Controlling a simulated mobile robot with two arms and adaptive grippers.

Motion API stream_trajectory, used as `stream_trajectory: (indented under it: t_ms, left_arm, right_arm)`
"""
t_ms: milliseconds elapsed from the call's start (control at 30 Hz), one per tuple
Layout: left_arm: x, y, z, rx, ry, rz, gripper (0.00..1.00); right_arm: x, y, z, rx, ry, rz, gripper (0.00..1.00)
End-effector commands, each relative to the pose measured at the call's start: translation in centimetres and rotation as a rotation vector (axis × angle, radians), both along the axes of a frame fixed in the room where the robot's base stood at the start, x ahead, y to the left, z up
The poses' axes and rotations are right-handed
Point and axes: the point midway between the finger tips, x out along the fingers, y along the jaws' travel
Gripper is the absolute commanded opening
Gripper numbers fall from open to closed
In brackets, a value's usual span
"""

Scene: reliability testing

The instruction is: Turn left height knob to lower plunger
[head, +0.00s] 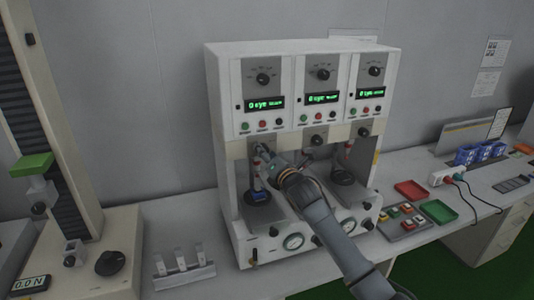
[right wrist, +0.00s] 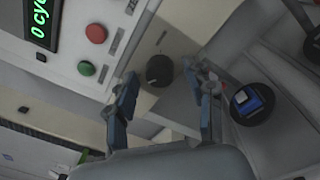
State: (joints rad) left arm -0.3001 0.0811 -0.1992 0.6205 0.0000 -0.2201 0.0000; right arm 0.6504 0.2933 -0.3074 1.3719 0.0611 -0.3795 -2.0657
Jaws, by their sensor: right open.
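The white test machine (head: 222,100) has three stations. The left height knob is a round black knob (right wrist: 159,71) on a grey-beige panel in the right wrist view. In the head view my right gripper (head: 262,155) largely hides it. My right gripper is also in the right wrist view (right wrist: 166,88), open, its two fingers on either side of the knob's line; I cannot tell whether they touch it. A blue item (right wrist: 250,101) sits on a round black base under the left station, also seen in the head view (head: 257,196). The left plunger is mostly hidden. My left gripper is not in view.
The middle knob (head: 317,140) and right knob (head: 363,132) sit along the same strip. Green and red buttons and a display reading 0 cycles (head: 265,104) are above. Another tester (head: 108,240) stands at left; red (head: 411,190) and green (head: 438,211) trays lie at right.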

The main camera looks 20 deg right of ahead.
Motion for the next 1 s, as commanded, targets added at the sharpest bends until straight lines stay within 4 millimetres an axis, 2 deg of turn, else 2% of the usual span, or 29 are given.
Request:
stream_trajectory:
  t_ms: [100,133,300,367,400,733,1000]
  left_arm:
    - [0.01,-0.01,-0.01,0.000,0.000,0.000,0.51]
    - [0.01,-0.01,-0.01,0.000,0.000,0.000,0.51]
    - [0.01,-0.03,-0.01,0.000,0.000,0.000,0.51]
    - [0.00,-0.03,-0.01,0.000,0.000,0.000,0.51]
    - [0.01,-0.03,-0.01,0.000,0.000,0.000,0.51]
    - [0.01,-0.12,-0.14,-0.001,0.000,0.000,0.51]
    - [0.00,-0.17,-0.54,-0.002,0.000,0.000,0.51]
  right_arm:
    - [-0.01,0.00,0.00,0.000,0.000,0.000,0.53]
    - [-0.01,-0.01,0.01,0.000,0.000,0.000,0.49]
    - [-0.02,-0.02,0.00,0.000,0.000,0.000,0.14]
    - [-0.02,-0.02,-0.01,0.000,0.000,0.000,0.02]
    - [-0.02,-0.02,-0.01,0.000,0.000,0.000,0.00]
    - [-0.03,-0.04,-0.07,0.045,0.002,0.000,0.00]
    - [-0.02,-0.06,-0.15,0.216,0.007,0.000,0.00]
